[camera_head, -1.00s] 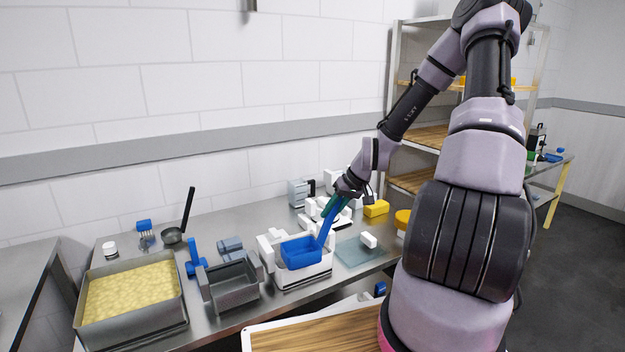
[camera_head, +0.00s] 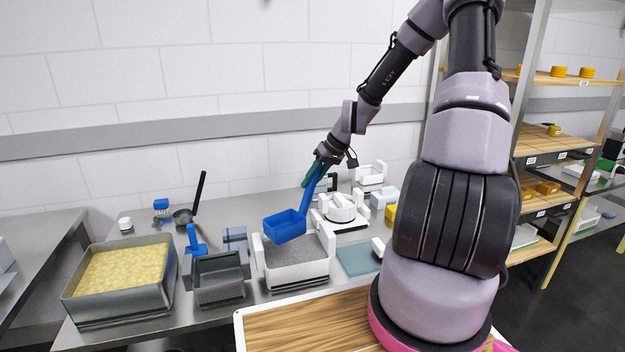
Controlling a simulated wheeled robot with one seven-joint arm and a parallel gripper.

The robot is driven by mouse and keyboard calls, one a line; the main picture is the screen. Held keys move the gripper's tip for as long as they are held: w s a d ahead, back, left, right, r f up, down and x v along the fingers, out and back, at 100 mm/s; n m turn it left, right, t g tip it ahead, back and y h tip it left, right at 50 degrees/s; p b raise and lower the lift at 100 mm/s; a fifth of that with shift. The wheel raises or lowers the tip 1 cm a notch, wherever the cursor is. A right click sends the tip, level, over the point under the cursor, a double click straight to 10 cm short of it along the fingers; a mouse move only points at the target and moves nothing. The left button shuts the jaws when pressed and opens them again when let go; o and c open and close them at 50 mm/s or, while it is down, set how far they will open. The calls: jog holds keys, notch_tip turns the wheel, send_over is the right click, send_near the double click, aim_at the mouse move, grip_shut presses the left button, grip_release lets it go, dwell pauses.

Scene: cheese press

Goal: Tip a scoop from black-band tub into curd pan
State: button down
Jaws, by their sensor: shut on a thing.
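My gripper (camera_head: 318,172) is shut on the upright handle of a blue scoop (camera_head: 285,226). The scoop's box-shaped bowl hangs roughly level above a white tub (camera_head: 300,277). The tub holds grey, grainy stuff. No load shows clearly in the scoop. The curd pan (camera_head: 133,302), a wide grey metal pan full of yellow curds, stands at the left end of the bench, well left of the scoop.
An empty dark grey box (camera_head: 220,290) stands between the pan and the white tub. Behind it are a blue-handled tool (camera_head: 194,240) and a dark ladle (camera_head: 198,195). A white scale-like device (camera_head: 343,212) stands right of the scoop. A wooden board (camera_head: 300,325) lies in front.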

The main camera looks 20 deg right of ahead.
notch_tip(320, 180, down, 14)
dwell(1.1)
jog(key=shift+a+f, duration=0.1)
jog(key=shift+f, duration=0.35)
dwell(1.4)
jog(key=shift+r, duration=9.05)
